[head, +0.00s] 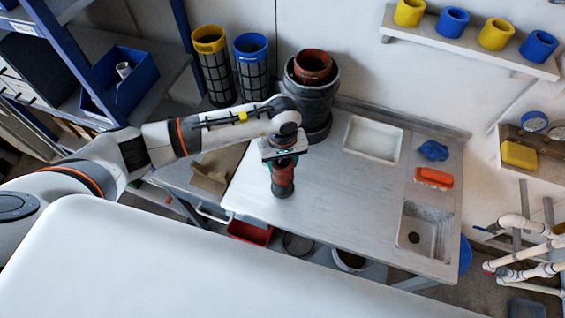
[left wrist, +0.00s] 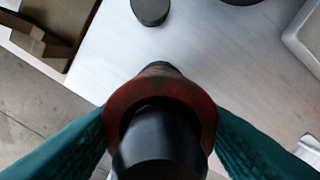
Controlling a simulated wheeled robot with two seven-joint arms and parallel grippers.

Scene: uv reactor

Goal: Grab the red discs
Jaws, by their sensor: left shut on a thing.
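My left gripper (head: 283,160) is over the table, shut on a red disc (head: 283,174). In the left wrist view its teal fingers (left wrist: 160,118) press on both sides of the disc (left wrist: 150,88), which is ring-shaped. A black cylinder (left wrist: 158,140) shows in the ring's opening; I cannot tell whether the two are joined. A dark part below the disc reaches down near the tabletop; whether it touches is unclear. Another reddish round piece (head: 313,63) sits on top of the big dark grey vessel (head: 312,98) behind the gripper. My right gripper is not in view.
A white tray (head: 372,139), blue cloth-like lump (head: 433,150), orange brush (head: 433,178) and sink (head: 424,232) lie right. Yellow (head: 213,68) and blue (head: 251,70) mesh cylinders stand behind left. A short dark cylinder (left wrist: 150,10) stands on the table.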

